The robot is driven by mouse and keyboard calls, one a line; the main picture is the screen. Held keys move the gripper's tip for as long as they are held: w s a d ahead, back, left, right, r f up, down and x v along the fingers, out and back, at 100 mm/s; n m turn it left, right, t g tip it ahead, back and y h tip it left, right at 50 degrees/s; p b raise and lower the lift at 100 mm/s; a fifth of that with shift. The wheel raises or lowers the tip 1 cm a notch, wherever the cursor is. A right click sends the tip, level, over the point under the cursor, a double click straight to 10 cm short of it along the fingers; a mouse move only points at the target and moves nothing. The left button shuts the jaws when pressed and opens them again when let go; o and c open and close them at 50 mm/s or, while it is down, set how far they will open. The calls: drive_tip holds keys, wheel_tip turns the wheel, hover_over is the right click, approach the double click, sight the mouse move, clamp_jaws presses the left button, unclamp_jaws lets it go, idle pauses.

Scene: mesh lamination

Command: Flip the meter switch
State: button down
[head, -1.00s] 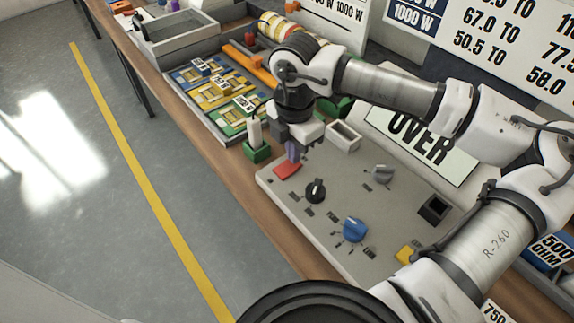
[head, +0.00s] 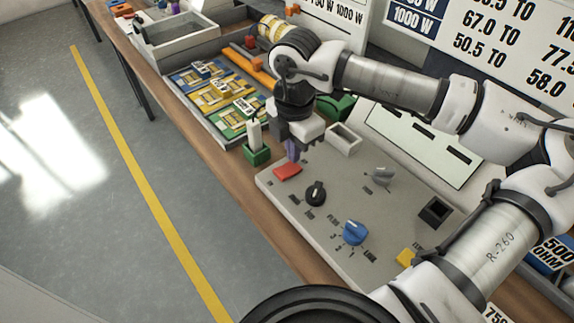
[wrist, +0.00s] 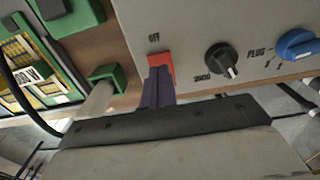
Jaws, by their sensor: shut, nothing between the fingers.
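The meter panel (head: 330,235) is a grey box on the wooden bench. Its red switch (head: 287,172) sits at the panel's far left corner. In the wrist view the red switch (wrist: 160,65) lies beside the label OFF. My gripper (head: 292,152) is shut and empty, with its purple fingers (wrist: 157,88) right at the switch. In the wrist view the fingertips overlap the switch's near part; I cannot tell whether they press on it. The display (head: 425,145) behind the panel is pale with dark blank bars.
A green holder with a white stick (head: 256,152) is close left of my gripper. A tray of coloured cards (head: 220,95) lies beyond it.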

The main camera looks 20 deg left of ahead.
sight(293, 166)
wheel_tip(293, 166, up, 5)
drive_tip(key=shift+r+p, duration=0.1)
drive_tip(key=shift+p, duration=0.75)
drive_tip(key=shift+s, duration=0.1)
